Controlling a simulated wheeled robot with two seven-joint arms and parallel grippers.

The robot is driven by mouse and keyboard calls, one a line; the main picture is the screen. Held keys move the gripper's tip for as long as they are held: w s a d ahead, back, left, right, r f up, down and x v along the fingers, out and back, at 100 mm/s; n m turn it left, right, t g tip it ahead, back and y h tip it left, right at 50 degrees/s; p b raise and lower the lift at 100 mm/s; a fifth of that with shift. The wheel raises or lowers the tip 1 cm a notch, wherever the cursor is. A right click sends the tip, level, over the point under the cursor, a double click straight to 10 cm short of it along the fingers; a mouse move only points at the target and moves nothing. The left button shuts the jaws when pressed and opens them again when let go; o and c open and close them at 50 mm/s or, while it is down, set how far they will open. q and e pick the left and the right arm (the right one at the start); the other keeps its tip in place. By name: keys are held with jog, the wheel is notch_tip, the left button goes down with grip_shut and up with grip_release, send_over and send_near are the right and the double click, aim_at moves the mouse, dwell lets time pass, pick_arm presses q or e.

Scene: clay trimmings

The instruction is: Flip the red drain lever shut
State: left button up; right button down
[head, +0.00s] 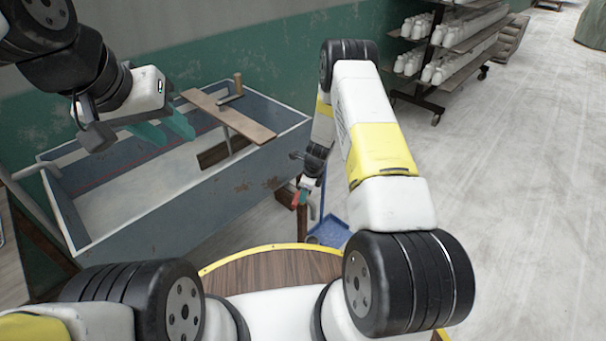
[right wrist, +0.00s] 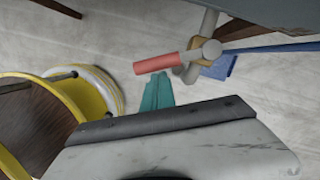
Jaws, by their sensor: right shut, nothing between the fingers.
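The red drain lever (right wrist: 157,63) sticks out to the left from a brass valve (right wrist: 203,52) on a grey pipe (right wrist: 208,22) in the right wrist view. It lies roughly across the pipe. My right gripper (right wrist: 158,80) is shut and empty, its teal fingertips just below the lever's red grip in that view; I cannot tell whether they touch. In the head view the lever (head: 297,200) shows small at the trough's right end, beside my right gripper (head: 312,209). My left gripper (head: 166,132) is open and empty above the trough's back left.
The blue-grey trough (head: 185,222) has a wooden plank (head: 228,116) lying across it. A blue dustpan-like item (head: 330,232) is on the floor below the valve. A shelf rack with white bottles (head: 440,62) stands at the back right. Floor to the right is clear.

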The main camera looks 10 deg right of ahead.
jog(key=a+m, duration=0.2)
jog(key=shift+w+a+m+t, duration=0.15)
jog(key=shift+w+m+t, duration=0.05)
jog(key=shift+m+t, duration=0.1)
jog(key=shift+w+a+m+h, duration=0.35)
jog(key=shift+a+m, duration=0.3)
jog(key=shift+m, duration=0.25)
jog(key=shift+w+a, duration=0.25)
jog(key=shift+a, duration=0.1)
jog(key=shift+w+a, duration=0.1)
jog(key=shift+a, duration=0.05)
